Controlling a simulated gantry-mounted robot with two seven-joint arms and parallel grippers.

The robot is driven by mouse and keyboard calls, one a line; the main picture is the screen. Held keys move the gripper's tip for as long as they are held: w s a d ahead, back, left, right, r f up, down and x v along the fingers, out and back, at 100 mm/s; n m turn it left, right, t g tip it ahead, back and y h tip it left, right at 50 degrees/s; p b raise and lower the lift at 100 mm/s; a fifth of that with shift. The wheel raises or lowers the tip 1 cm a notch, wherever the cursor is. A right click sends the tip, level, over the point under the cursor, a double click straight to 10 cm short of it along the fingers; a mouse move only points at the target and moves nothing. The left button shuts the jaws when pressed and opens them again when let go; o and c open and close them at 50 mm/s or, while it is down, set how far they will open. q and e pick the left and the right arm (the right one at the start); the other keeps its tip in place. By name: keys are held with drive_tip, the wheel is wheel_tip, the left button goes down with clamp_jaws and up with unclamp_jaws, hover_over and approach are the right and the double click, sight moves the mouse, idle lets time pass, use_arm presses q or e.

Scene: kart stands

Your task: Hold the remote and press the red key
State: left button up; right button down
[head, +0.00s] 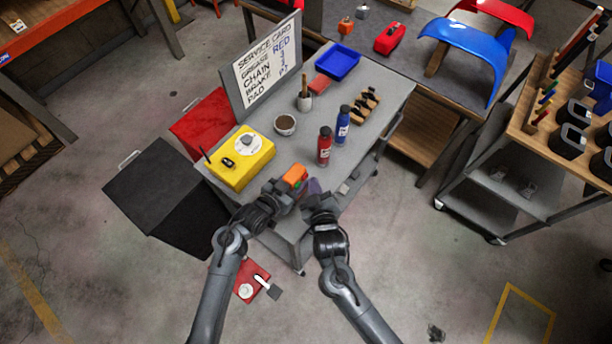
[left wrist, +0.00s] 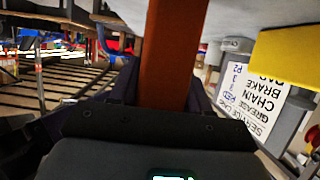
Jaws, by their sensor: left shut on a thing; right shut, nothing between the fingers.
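The orange remote (head: 295,174) is held above the near end of the grey cart. My left gripper (head: 284,189) is shut on it. In the left wrist view the remote (left wrist: 172,55) is a long orange-brown bar rising between the dark fingers of the left gripper (left wrist: 168,100). A small green spot shows on the remote's near side in the head view. The red key is too small to make out. My right gripper (head: 315,188) is shut and empty, just right of the remote, with a small gap that is hard to judge.
On the grey cart (head: 372,90) stand a yellow box (head: 240,165), a red bottle (head: 324,147), a blue bottle (head: 343,124), a cup (head: 285,125) and a blue tray (head: 338,62). A service card (head: 267,62) stands at the cart's left edge.

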drive_tip(key=shift+s+d, duration=0.25)
drive_tip(key=shift+d, duration=0.05)
drive_tip(key=shift+s+d, duration=1.65)
drive_tip(key=shift+d, duration=0.25)
use_arm(q)
drive_tip(key=o, duration=1.3)
